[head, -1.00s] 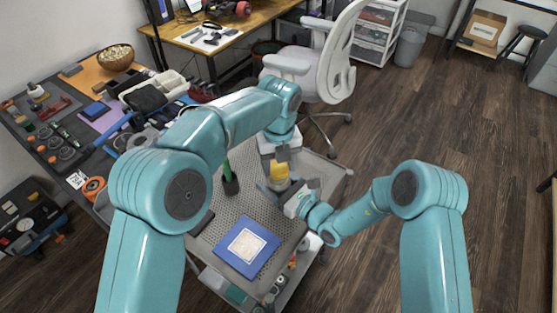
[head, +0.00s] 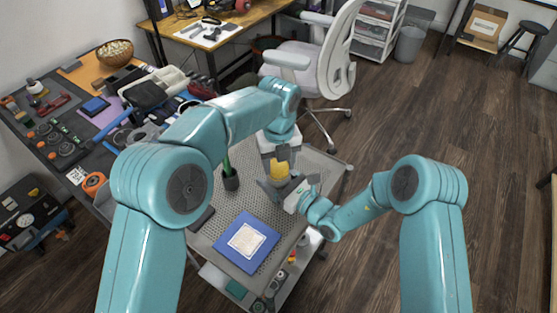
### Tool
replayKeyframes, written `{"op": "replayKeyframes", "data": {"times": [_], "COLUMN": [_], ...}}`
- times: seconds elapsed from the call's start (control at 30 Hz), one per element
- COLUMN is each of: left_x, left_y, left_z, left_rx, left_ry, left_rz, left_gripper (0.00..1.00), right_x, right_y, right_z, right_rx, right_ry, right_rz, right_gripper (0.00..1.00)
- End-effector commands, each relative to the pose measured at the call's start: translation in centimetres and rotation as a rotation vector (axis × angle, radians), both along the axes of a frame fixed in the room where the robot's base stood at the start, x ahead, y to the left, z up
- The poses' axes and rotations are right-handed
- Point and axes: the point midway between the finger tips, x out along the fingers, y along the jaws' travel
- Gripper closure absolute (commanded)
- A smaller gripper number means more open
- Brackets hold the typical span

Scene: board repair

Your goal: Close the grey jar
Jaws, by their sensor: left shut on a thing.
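A yellow lid-like piece (head: 279,171) is under my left gripper (head: 281,161), which comes down from above and is shut on it. Directly below it, a small grey body (head: 278,183), apparently the grey jar, is mostly hidden. My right gripper (head: 287,187) reaches in from the right at the jar's height, with dark fingers beside it. I cannot tell whether these fingers touch the jar, or whether the lid sits on it or just above.
The perforated grey cart top (head: 232,207) holds a blue board with a pale square (head: 248,242) and a dark cup with a green item (head: 230,180). A cluttered workbench (head: 50,150) is at the left. An office chair (head: 300,75) stands behind the cart.

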Motion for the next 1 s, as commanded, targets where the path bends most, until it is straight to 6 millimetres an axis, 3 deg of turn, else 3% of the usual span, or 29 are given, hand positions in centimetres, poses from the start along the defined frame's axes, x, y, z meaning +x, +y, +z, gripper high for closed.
{"op": "replayKeyframes", "data": {"times": [0.2,0.23,0.37,0.63,0.97,1.0], "left_x": [-0.03,-0.03,-0.03,-0.04,-0.03,-0.03], "left_y": [0.02,0.02,0.03,0.10,0.09,0.09], "left_z": [-0.53,-0.52,-0.49,-0.47,-0.43,-0.43], "left_rx": [0.001,0.001,0.001,0.002,0.002,0.002], "left_ry": [0.001,0.001,0.001,0.000,-0.001,-0.001], "left_rz": [0.000,0.000,-0.087,-0.526,-0.592,-0.591], "left_gripper": [0.73,0.73,0.73,0.73,0.73,0.42], "right_x": [-0.12,-0.12,-0.12,-0.12,-0.13,-0.12], "right_y": [0.02,0.02,0.02,0.02,0.02,0.02], "right_z": [-0.26,-0.26,-0.27,-0.29,-0.31,-0.31], "right_rx": [-0.002,-0.003,-0.003,-0.003,-0.004,-0.003], "right_ry": [0.006,0.007,0.007,0.007,0.008,0.008], "right_rz": [0.001,0.001,0.001,0.001,0.001,0.001], "right_gripper": [0.85,1.00,1.00,1.00,1.00,1.00]}}
